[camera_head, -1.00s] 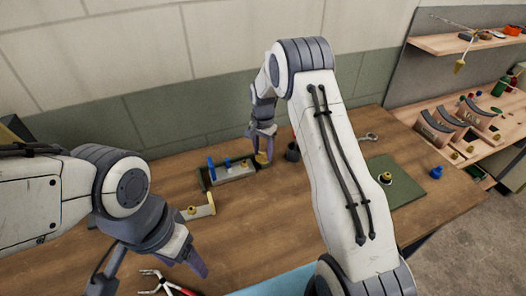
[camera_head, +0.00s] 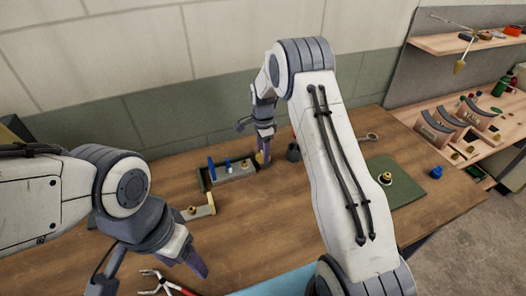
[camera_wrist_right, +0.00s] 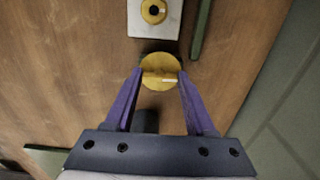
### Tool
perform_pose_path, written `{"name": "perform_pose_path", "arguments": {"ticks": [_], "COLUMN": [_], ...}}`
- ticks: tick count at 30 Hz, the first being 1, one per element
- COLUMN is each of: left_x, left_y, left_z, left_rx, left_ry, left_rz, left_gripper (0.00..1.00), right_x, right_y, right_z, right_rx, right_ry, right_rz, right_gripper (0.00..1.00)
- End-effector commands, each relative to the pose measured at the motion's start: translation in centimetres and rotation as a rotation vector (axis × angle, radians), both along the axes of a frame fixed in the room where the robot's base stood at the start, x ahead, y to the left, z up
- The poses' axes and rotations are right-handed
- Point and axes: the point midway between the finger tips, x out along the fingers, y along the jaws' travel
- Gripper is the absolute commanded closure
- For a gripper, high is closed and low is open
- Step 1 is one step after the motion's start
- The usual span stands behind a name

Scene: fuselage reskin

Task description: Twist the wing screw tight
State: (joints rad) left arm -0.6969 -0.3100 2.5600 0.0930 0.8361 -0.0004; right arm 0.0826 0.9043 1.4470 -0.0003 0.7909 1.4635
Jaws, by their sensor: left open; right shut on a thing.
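The wing screw (camera_wrist_right: 160,72) shows in the right wrist view as a round yellow head with a raised wing bar across it. My right gripper (camera_wrist_right: 161,78) is shut on it, with a purple finger on each side. What lies under the screw head is mostly hidden. In the head view my right gripper (camera_head: 264,155) points down at the right end of a grey block (camera_head: 236,173), and its fingers hide most of the screw. My left gripper (camera_head: 199,268) is open and empty, low over the front left of the table, well apart from the screw.
A yellow bracket (camera_head: 201,210) lies left of the block, and a dark cup (camera_head: 293,152) stands close right of my right gripper. Red-handled pliers (camera_head: 163,283) lie at the front. A green mat (camera_head: 405,185) lies at the right. The middle of the table is bare.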

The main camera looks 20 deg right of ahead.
Motion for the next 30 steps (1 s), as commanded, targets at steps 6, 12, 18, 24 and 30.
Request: {"name": "perform_pose_path", "arguments": {"ticks": [6, 12, 18, 24, 30], "left_x": [0.0, 0.0, 0.0, 0.0, 0.0], "left_y": [0.0, 0.0, 0.0, 0.0, 0.0], "left_z": [0.0, 0.0, 0.0, 0.0, -0.6], "left_rx": [0.000, 0.000, 0.000, 0.000, 0.000], "left_ry": [0.000, 0.000, 0.000, 0.000, 0.000], "left_rz": [0.000, 0.000, 0.000, 0.000, 0.000], "left_gripper": [0.33, 0.33, 0.33, 0.33, 0.33], "right_x": [0.2, 0.2, 0.1, 0.1, 0.2], "right_y": [-0.2, -0.2, -0.1, -0.1, -0.1], "right_z": [0.3, 0.3, 0.2, 0.2, 2.4], "right_rx": [-0.003, -0.002, -0.001, 0.000, -0.001], "right_ry": [-0.008, -0.008, -0.005, -0.003, -0.008], "right_rz": [-0.008, -0.008, -0.007, -0.006, -0.006], "right_gripper": [1.00, 0.41, 0.15, 0.15, 0.15]}}
